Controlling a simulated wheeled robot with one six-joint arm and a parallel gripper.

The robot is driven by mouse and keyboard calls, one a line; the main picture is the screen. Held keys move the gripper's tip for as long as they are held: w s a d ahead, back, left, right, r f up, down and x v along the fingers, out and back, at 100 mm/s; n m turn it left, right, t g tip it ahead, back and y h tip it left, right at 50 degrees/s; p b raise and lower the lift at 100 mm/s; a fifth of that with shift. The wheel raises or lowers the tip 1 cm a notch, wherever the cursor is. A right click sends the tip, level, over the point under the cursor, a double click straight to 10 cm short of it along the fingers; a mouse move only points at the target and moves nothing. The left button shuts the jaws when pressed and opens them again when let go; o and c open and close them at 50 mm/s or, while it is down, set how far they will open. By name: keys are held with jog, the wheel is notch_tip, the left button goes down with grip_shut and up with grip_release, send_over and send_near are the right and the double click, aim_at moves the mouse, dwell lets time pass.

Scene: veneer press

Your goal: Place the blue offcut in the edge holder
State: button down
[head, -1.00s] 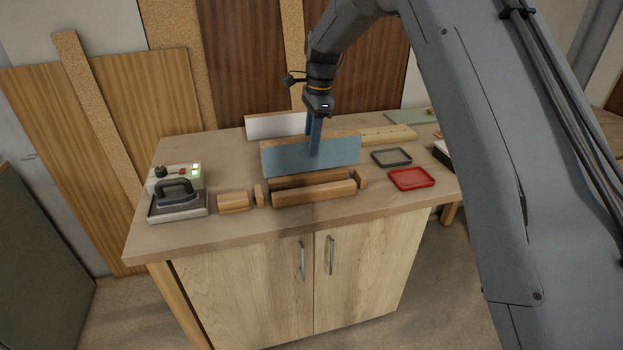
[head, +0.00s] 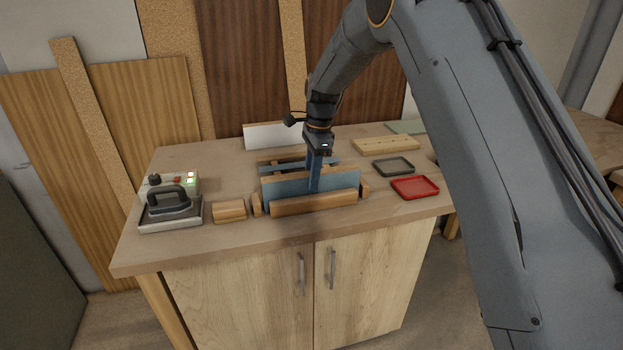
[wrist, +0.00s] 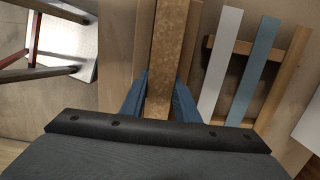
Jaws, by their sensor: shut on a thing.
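The blue offcut (head: 285,190) is a flat panel standing on edge. In the head view its lower part is hidden behind the front rail of the wooden edge holder (head: 315,204). My gripper (head: 314,187) points down and is shut on the panel's upper edge near its middle. In the wrist view the two blue fingers of my gripper (wrist: 160,90) lie on either side of the offcut's brown, cork-like top edge (wrist: 165,50). Whether the offcut's bottom edge touches the holder's base is hidden.
Behind the holder are a white panel (head: 270,135) and a narrow blue-grey strip (head: 283,168). An iron (head: 170,205) and a wooden block (head: 230,210) stand left. A red tray (head: 415,187), a dark tray (head: 393,166) and a pale board (head: 385,144) lie right.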

jog(key=c, duration=1.4)
grip_release()
jog(key=shift+f, duration=0.1)
jog(key=shift+o, duration=0.2)
notch_tip(320, 180, up, 12)
jog(key=d+b, duration=0.1)
jog(key=b, duration=0.3)
jog(key=s+d+f+n, duration=0.4)
jog(key=s+d+n, duration=0.1)
jog(key=s, duration=0.6)
jog(key=s+d+f+n+t+h, duration=0.1)
jog(key=s+d+f+n, duration=0.4)
jog(key=s, duration=0.6)
jog(key=s+d+f+n, duration=0.4)
jog(key=s+d+f, duration=0.1)
jog(key=s+d, duration=0.4)
jog(key=shift+s+f+n, duration=0.25)
jog(key=shift+s+n, duration=0.15)
jog(key=shift+s, duration=0.55)
